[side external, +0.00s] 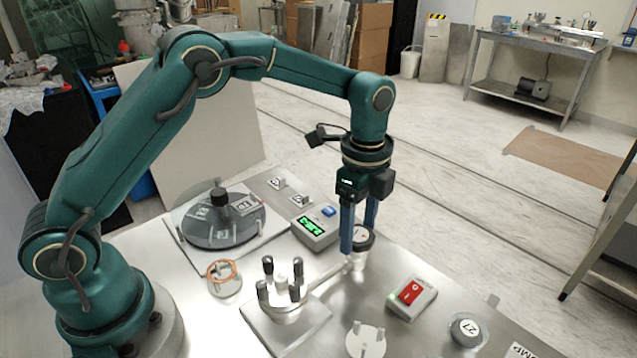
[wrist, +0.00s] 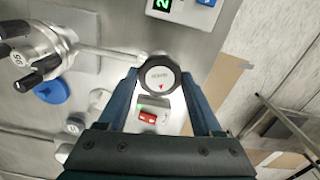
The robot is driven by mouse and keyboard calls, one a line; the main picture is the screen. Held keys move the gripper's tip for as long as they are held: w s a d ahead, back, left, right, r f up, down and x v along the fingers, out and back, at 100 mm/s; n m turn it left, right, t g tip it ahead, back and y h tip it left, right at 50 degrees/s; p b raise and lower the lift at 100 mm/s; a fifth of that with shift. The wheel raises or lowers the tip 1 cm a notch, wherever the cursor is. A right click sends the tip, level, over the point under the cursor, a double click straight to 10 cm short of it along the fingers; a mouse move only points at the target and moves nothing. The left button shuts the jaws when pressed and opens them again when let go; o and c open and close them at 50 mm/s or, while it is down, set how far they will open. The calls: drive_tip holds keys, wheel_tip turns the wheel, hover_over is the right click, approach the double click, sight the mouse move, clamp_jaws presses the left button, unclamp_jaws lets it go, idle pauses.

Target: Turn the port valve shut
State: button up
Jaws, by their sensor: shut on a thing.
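The port valve (wrist: 161,79) is a round black knob with a pale face, small lettering and a red mark towards the lower part of the face in the wrist view. In the side view its knob (side external: 365,236) shows partly behind my fingers. My gripper (side external: 358,241) points down with its blue fingers on either side of the knob. In the wrist view my gripper (wrist: 159,77) is shut on the knob. A thin pipe (wrist: 104,52) runs from the valve to a metal chamber (wrist: 30,48) with several black-handled clamps. The knob's lower side is hidden.
A box with a green display (side external: 313,230) stands behind and left of the valve. A red rocker switch box (side external: 411,293) is to its front right.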

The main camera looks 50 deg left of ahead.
sight(358, 234)
drive_tip(key=shift+r+m, duration=0.1)
drive_tip(key=shift+m, duration=1.8)
drive_tip(key=o, duration=1.4)
drive_tip(key=shift+r, duration=2.55)
